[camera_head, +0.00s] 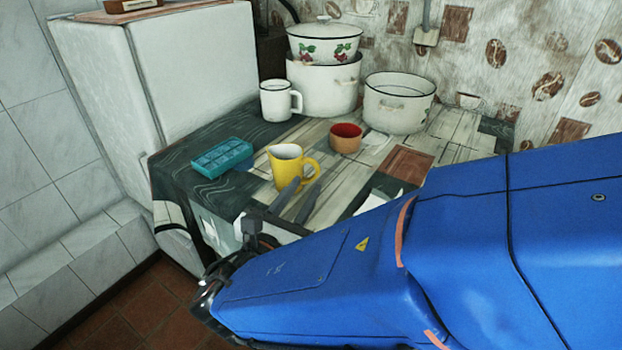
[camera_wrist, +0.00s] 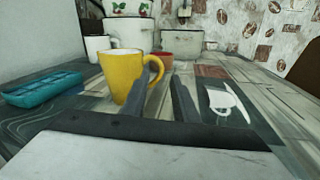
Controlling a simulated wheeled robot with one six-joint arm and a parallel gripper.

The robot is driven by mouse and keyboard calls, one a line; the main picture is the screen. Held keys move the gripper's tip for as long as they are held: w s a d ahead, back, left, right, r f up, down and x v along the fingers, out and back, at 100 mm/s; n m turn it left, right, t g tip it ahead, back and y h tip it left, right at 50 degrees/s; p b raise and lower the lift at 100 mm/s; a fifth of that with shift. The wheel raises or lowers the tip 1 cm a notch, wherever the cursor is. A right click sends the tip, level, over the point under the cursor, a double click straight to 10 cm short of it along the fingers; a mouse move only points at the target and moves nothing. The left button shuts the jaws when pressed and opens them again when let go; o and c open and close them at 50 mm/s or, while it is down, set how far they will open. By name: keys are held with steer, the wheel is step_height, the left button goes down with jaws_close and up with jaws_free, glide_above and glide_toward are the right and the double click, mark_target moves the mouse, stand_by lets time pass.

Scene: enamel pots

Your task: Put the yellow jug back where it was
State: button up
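The yellow jug (camera_head: 283,170) stands upright on the table near its front edge, with its handle to the right. In the wrist view the jug (camera_wrist: 119,76) is left of centre, and the left finger overlaps its lower right side. My gripper (camera_head: 304,188) is open, with two dark fingers apart and nothing held between them. In the wrist view the handle shows beyond the gap of my gripper (camera_wrist: 160,92). I cannot tell whether a finger touches the jug.
A teal tray (camera_head: 222,157) lies left of the jug. A red-brown bowl (camera_head: 346,143), a white mug (camera_head: 275,104) and white pots (camera_head: 398,108) stand behind. A white utensil (camera_wrist: 228,103) lies on a dark patch at right. A white cabinet (camera_head: 190,60) borders the table's left.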

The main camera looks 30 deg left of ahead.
steer(key=shift+s+d, duration=0.2)
steer(key=shift+s, duration=1.25)
